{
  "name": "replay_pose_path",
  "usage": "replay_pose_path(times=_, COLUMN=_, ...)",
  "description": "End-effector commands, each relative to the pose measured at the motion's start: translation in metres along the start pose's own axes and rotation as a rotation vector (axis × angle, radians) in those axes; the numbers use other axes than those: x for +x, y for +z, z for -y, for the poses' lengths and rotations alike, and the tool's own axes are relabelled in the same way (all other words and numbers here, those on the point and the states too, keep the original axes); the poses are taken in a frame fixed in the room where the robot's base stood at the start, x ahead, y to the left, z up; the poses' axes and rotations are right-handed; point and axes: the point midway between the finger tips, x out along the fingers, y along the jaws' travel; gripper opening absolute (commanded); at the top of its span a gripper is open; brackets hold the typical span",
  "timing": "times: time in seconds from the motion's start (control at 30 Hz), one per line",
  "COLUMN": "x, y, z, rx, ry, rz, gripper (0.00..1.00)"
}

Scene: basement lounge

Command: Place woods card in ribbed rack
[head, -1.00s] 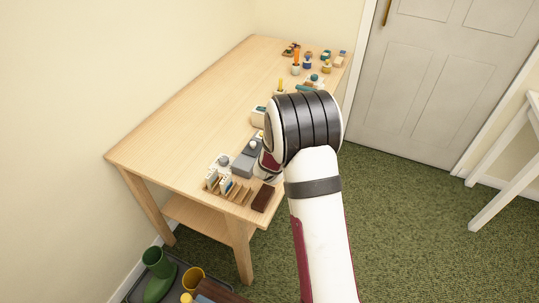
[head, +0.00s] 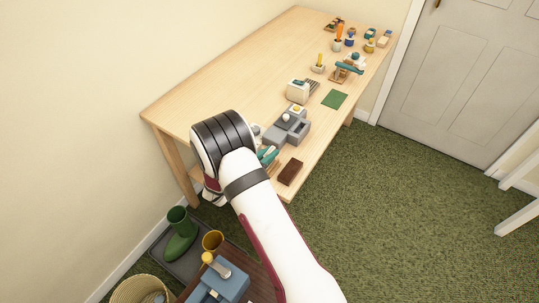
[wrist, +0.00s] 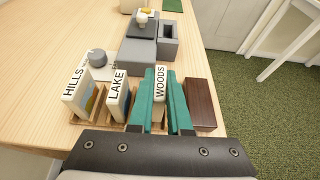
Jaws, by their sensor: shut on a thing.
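The woods card (wrist: 160,86), white with black lettering, is upright between the two teal fingers of my gripper (wrist: 162,78), which is shut on it. It is at the right part of the ribbed rack (wrist: 90,123), a low wooden rack. The fingers hide the card's lower edge, so I cannot tell whether it sits in a slot. The hills card (wrist: 75,93) and the lake card (wrist: 117,93) stand in the rack to the left. In the head view, my arm hides the rack and cards; a teal finger shows beside the wrist.
A dark brown block (wrist: 200,104) lies just right of the rack; it also shows in the head view (head: 290,172). A grey device (wrist: 140,52) stands behind. A green mat (head: 335,98) and toaster-like cream thing (head: 299,90) are farther back. The table's left part is bare.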

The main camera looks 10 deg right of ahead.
Motion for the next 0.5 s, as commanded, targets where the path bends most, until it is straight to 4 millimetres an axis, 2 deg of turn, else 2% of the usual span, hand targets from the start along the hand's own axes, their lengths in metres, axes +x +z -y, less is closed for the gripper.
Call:
replay_pose_path(times=0.1, x=0.0048, y=-0.0111, z=0.0003, rx=0.0, ry=0.0, rz=0.0, gripper=0.0)
replay_pose_path(times=0.4, x=0.0059, y=-0.0129, z=0.0003, rx=0.001, ry=0.001, rz=0.0, gripper=0.0)
replay_pose_path(times=0.43, x=0.0061, y=-0.0132, z=0.0002, rx=0.001, ry=0.001, rz=0.0, gripper=0.18)
replay_pose_path(times=0.5, x=0.006, y=-0.0129, z=0.0002, rx=0.001, ry=0.001, rz=0.0, gripper=0.31)
